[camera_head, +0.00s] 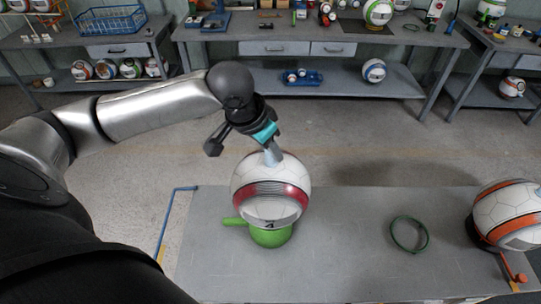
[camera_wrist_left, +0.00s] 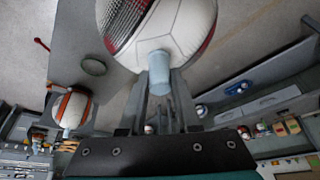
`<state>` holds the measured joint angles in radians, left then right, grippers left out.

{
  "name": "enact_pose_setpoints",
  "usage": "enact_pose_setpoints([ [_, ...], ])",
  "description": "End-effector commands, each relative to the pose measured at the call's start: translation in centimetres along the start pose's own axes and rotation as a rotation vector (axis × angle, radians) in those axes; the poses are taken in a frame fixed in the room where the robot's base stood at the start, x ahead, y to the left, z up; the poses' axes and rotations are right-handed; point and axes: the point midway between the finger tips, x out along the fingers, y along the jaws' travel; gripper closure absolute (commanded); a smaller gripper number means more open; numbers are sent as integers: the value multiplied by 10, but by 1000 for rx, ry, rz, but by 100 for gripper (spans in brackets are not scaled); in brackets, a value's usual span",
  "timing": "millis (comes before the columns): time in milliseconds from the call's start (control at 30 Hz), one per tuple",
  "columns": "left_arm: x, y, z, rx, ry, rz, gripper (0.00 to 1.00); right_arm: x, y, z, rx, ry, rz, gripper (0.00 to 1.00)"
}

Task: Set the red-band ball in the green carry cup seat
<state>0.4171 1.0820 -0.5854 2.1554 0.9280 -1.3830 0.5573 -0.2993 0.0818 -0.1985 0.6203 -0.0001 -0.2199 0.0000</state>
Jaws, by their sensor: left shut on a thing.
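The red-band ball (camera_head: 270,187) is white with a wide red band and a pale blue knob (camera_head: 273,158) on top. My left gripper (camera_head: 271,148) is above it, shut on that knob, which shows between the fingers in the left wrist view (camera_wrist_left: 159,66). The ball is directly over the green carry cup (camera_head: 270,237), whose handle (camera_head: 235,221) points left. The ball hides the cup's seat and rim, so I cannot tell whether it rests in the seat or hangs just above. My right gripper is out of view.
The grey table (camera_head: 340,265) carries a green ring (camera_head: 409,234) lying flat to the right. An orange-band ball (camera_head: 508,215) sits at the right edge in a dark holder beside a red-orange handle (camera_head: 513,268). Shelved benches (camera_head: 330,48) stand behind, across open floor.

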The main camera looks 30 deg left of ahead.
Motion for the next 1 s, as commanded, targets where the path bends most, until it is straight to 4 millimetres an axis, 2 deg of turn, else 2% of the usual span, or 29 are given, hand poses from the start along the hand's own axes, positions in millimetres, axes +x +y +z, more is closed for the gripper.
enact_pose_setpoints([
  [100, 18, 0, 7, -2, 0, 0, 100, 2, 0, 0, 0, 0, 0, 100],
  [167, 21, 0, 8, -1, 2, -1, 100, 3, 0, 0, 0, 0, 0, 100],
  [900, 32, 0, 12, 0, 4, -1, 100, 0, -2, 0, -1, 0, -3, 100],
  [933, 33, 0, 13, 0, 0, 0, 68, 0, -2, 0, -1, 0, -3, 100],
  [1000, 33, 0, 13, 0, 0, 0, 60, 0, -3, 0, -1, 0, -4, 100],
])
